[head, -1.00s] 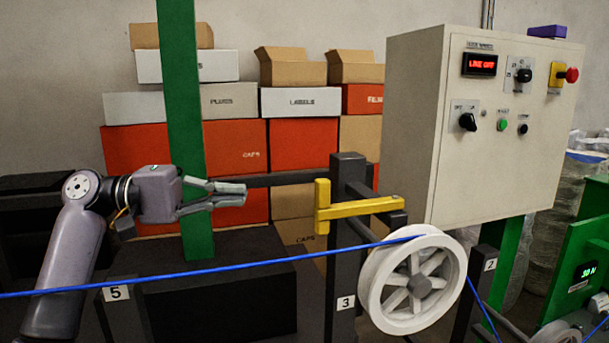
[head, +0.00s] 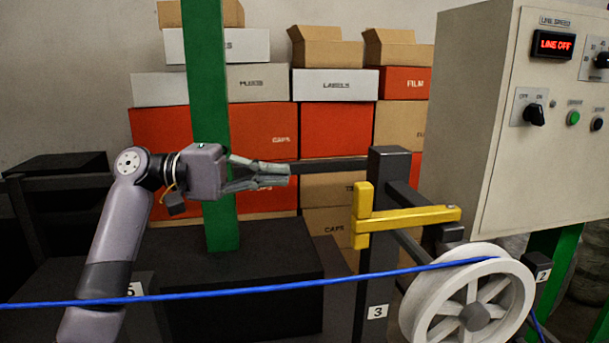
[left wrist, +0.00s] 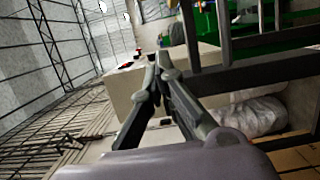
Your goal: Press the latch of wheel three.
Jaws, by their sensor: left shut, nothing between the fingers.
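The wheel three post carries a label "3" (head: 377,312). The yellow latch (head: 410,217) has an upright part at the post and an arm reaching right, above the white wheel (head: 470,305). The blue cable (head: 300,287) runs from the left edge to the top of this wheel. My left gripper (head: 289,174) is shut and empty, left of the post and a little higher than the latch, apart from it in the picture. Its closed fingertips (left wrist: 160,62) show in the left wrist view, where I cannot make out the latch. My right gripper is not in view.
A control cabinet (head: 520,130) reading "LINE OFF" stands at the right. A green column (head: 215,120) rises behind my left arm. Stacked boxes (head: 335,130) stand at the back. A dark block (head: 245,295) lies below my left gripper.

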